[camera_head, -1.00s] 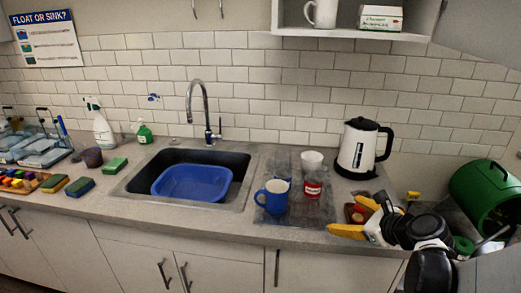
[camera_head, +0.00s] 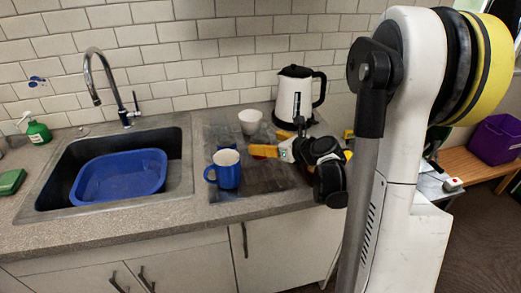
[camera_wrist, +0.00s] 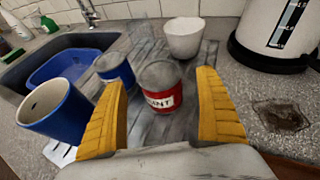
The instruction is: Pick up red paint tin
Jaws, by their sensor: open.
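The red paint tin (camera_wrist: 162,102), with a white label reading "...INT" and a grey top, stands upright on the dark drainer mat in the wrist view. My gripper (camera_wrist: 161,78) is open, with one yellow finger on each side of the tin. A gap shows on both sides, so neither finger visibly touches it. In the head view my gripper (camera_head: 284,143) is beside the blue mug and largely hides the tin.
A blue mug (camera_wrist: 55,112) stands left of my left finger, and a blue tin (camera_wrist: 117,73) just behind it. A white cup (camera_wrist: 185,38) and the kettle (camera_wrist: 277,32) are behind. The sink with a blue basin (camera_head: 122,176) is at left.

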